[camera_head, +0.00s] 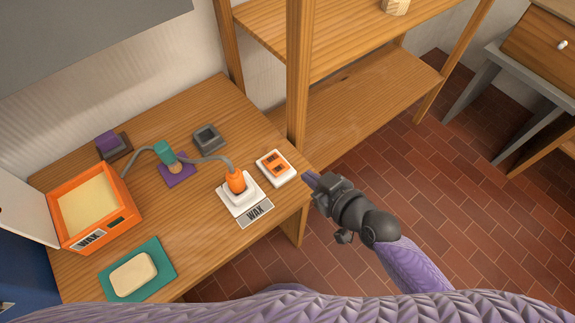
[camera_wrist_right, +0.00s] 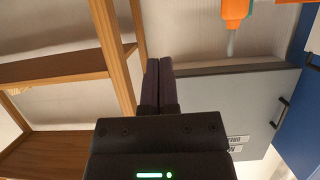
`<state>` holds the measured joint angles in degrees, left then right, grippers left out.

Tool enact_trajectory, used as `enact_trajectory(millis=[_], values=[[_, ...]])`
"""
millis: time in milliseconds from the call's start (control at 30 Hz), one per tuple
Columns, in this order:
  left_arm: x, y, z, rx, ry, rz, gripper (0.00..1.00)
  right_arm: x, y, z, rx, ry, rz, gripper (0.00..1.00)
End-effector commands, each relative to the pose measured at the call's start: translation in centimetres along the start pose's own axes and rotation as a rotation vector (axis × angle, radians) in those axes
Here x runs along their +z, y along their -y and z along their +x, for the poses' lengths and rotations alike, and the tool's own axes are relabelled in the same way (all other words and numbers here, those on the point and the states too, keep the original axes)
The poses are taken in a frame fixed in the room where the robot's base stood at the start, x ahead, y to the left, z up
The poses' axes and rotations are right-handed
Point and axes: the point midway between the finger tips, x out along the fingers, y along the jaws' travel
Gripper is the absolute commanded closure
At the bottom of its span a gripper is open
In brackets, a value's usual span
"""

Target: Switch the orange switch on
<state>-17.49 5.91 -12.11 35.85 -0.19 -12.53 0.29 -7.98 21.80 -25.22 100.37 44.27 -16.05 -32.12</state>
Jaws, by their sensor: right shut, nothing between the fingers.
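The orange switch (camera_head: 275,166) sits in a white plate near the right edge of the wooden table in the head view. My right gripper (camera_head: 310,180) is just right of the switch, over the table's right edge, and appears apart from it. In the right wrist view my right gripper's two dark fingers (camera_wrist_right: 160,85) are together with nothing between them. The switch is not visible in the wrist view. My left gripper is not in view.
An orange wax box (camera_head: 121,208) stands at the left. A wooden shelf (camera_head: 345,115) rises behind the table; the tiled floor at right is open.

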Motion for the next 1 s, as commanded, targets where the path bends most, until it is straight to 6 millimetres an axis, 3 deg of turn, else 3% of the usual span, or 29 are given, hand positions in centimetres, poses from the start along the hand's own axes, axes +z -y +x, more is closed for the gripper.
enact_trajectory(millis=[167, 533, 700, 1000], values=[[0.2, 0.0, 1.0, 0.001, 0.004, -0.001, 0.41, 0.2, 0.0, 2.4, 0.001, -0.003, 0.003, 1.00], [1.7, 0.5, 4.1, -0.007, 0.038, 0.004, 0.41, 0.4, 0.1, 10.5, -0.001, 0.001, 0.003, 1.00], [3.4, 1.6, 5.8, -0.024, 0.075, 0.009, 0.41, 3.4, 0.0, 10.8, 0.000, 0.005, 0.002, 1.00], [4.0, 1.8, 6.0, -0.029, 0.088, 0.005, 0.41, 4.0, 0.0, 10.9, 0.002, 0.001, 0.001, 1.00]])
